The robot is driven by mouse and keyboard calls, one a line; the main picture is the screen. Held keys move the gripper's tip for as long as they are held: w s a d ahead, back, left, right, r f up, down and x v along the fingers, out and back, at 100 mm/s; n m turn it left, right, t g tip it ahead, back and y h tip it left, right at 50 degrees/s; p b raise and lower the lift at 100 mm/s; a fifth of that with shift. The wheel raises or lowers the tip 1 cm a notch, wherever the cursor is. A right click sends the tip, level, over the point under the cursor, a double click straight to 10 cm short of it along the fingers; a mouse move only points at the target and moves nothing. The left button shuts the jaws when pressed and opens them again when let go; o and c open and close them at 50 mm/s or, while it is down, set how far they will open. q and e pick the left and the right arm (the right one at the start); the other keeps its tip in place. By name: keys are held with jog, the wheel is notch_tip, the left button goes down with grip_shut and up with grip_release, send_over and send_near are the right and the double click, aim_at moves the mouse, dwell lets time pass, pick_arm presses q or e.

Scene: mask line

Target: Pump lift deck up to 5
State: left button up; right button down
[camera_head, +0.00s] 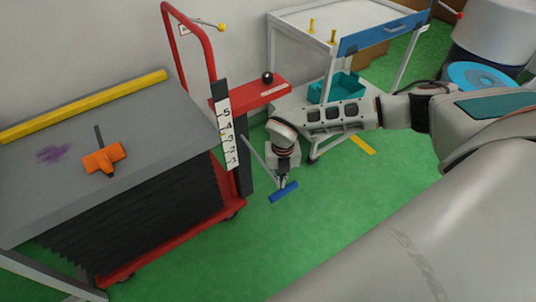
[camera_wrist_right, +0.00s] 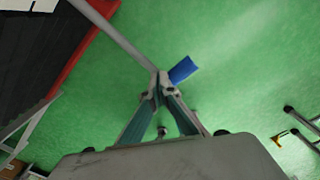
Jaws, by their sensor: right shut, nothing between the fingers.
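The lift cart has a grey deck (camera_head: 150,110) on black bellows (camera_head: 140,225), raised above a red base (camera_head: 170,245). A white scale (camera_head: 228,133) numbered 1 to 5 stands at its right end. A small yellowish mark lies at its left edge near 3; the exact reading is unclear. A grey lever with a blue pedal (camera_head: 284,192) reaches from the cart over the floor. My right gripper (camera_head: 281,183) points down at the pedal, shut and empty. In the right wrist view its fingertips (camera_wrist_right: 160,82) meet at the lever's end beside the blue pedal (camera_wrist_right: 183,70). I cannot tell whether they touch.
An orange tool (camera_head: 103,159), a purple stain (camera_head: 55,153) and a yellow bar (camera_head: 85,106) are on the deck. A red shelf with a black knob (camera_head: 267,77) adjoins the scale. A white table (camera_head: 290,22) stands behind. Green floor (camera_head: 330,215) is clear around the pedal.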

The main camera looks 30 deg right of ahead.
notch_tip(320, 180, up, 6)
jog(key=p, duration=0.4)
jog(key=shift+s+r, duration=0.1)
jog(key=shift+r, duration=0.05)
pick_arm(q)
notch_tip(320, 180, up, 11)
jog(key=d+p, duration=0.1)
jog(key=p, duration=0.6)
jog(key=shift+h, duration=0.3)
pick_arm(e)
notch_tip(320, 180, up, 8)
jog(key=shift+s+f, duration=0.25)
jog(key=shift+s, duration=0.1)
pick_arm(q)
jog(key=shift+f, duration=0.3)
pick_arm(e)
jog(key=shift+f, duration=0.1)
